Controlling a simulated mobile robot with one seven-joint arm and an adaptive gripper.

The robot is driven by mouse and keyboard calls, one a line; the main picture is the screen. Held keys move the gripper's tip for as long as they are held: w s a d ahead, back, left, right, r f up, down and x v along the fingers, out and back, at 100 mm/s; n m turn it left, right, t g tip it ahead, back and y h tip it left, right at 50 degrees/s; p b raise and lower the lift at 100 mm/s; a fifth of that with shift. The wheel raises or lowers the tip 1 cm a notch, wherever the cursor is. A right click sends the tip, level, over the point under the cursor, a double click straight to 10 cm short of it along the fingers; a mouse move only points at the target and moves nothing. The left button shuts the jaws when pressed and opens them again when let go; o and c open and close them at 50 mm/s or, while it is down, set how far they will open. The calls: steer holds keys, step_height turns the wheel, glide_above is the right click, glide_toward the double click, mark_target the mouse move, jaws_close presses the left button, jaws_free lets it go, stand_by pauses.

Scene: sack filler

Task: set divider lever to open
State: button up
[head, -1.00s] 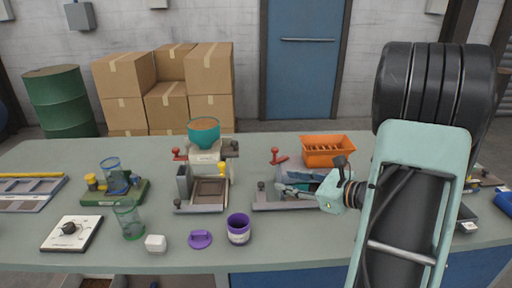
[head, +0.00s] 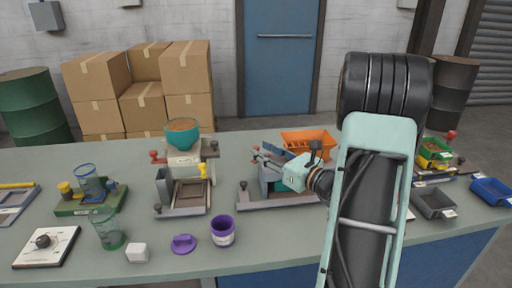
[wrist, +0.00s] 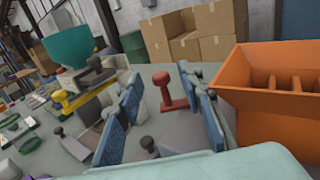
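A red-handled lever (wrist: 170,93) stands on a post left of the orange divided bin (wrist: 272,85). It appears to be the divider lever. In the wrist view it lies between the two blue-padded fingers of my gripper (wrist: 160,80), which are apart with nothing gripped. In the head view my gripper (head: 262,162) hovers over the grey base (head: 280,203), in front of the orange bin (head: 305,140). There, the fingers overlap the lever area, so contact and lever setting cannot be told.
A machine with a teal bowl (head: 182,133) and its own red-knobbed lever stands to the left. A purple cup (head: 222,231), a purple lid (head: 183,244) and a white block (head: 137,252) sit in front. A grey bin (head: 433,203) and a blue bin (head: 492,191) are at right.

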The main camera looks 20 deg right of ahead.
mark_target(256, 147)
steer(key=shift+x, duration=1.55)
jaws_close()
